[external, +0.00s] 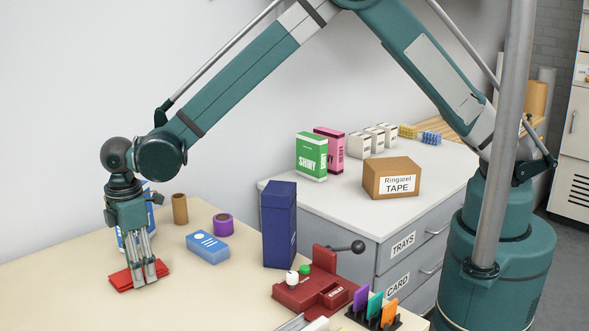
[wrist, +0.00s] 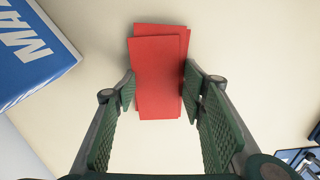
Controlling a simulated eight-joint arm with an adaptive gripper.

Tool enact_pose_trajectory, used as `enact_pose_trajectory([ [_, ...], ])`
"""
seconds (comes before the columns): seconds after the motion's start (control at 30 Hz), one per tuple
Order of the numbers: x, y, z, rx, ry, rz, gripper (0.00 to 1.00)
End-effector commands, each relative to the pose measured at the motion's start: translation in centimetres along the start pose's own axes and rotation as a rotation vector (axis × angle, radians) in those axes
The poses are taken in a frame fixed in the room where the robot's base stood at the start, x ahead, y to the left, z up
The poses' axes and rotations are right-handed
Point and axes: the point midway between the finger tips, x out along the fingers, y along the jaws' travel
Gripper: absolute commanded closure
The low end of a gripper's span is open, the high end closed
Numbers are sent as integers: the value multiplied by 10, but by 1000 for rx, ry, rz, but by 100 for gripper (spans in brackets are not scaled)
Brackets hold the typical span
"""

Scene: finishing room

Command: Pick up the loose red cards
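The loose red cards (external: 122,281) lie in a small, slightly uneven stack on the cream table at the left. In the wrist view the red cards (wrist: 158,70) are flat, with a top card askew over those below. My gripper (external: 146,275) points down over the stack, its fingertips low at the cards. In the wrist view my gripper (wrist: 159,90) is open, one finger on each side of the stack, close to its long edges. Whether the fingers touch the cards cannot be told.
A blue and white box (wrist: 30,50) stands close by, behind my gripper. A blue pack (external: 208,248), purple tape roll (external: 222,225), brown tube (external: 180,208), tall navy box (external: 279,225) and red press (external: 312,293) stand farther right. The table front is clear.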

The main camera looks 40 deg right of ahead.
Motion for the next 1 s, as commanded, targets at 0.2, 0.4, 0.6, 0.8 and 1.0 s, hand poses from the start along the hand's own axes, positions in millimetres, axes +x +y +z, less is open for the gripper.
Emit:
enact_pose_trajectory([
  [0.2, 0, 0, 0, 0, 0, 0, 75],
  [0.4, -1, 0, 0, 0, 0, 0, 75],
  [0.6, -10, 0, 0, 0, 0, 0, 75],
  [0.8, -34, 0, 0, 0, 0, 0, 75],
  [1.0, -64, 0, 0, 0, 0, 0, 75],
])
